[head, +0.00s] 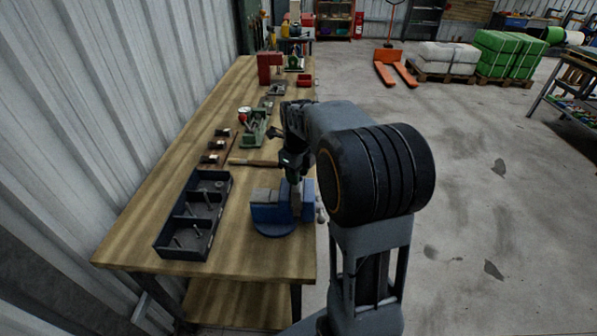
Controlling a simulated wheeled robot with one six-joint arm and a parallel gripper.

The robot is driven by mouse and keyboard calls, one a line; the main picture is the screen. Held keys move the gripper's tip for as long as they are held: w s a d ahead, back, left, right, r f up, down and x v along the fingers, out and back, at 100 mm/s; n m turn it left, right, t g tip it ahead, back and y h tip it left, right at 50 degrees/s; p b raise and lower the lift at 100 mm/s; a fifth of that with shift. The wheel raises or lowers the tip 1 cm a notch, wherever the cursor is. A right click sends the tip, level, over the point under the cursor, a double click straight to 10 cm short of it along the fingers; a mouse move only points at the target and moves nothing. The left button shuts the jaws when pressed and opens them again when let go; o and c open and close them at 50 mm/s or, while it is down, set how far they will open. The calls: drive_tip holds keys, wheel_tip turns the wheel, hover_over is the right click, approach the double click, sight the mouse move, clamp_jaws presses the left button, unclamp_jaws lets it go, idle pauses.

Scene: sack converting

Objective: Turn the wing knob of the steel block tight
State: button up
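A blue vise (272,217) stands at the near right edge of the wooden bench. A grey metal piece (265,195) shows at its top; I cannot tell whether it is the steel block or a vise jaw. I cannot make out the wing knob, and my gripper and arm cover part of that area. My gripper (292,178) points down over the vise, close to the grey metal. Its fingertips are small, dark and partly hidden, so I cannot tell whether they are open or touching anything.
A dark compartment tray (194,215) with bolts lies left of the vise on the bench (140,222). A corrugated wall borders the bench's left; open floor lies right.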

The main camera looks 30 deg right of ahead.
wheel_tip(320, 180, up, 14)
idle(0.6)
drive_tip(key=shift+f, duration=0.15)
drive_tip(key=s+a+f+n+t, duration=0.1)
drive_tip(key=s+a+f+n, duration=0.2)
drive_tip(key=n, duration=0.7)
drive_tip(key=s+a+f+n+t, duration=0.1)
drive_tip(key=s+a+f+n, duration=0.2)
drive_tip(key=s+n, duration=0.4)
drive_tip(key=s+a+f+n+t, duration=0.2)
drive_tip(key=s+f+n, duration=0.3)
drive_tip(key=n, duration=0.8)
drive_tip(key=shift+s+a, duration=0.4)
drive_tip(key=shift+a, duration=0.15)
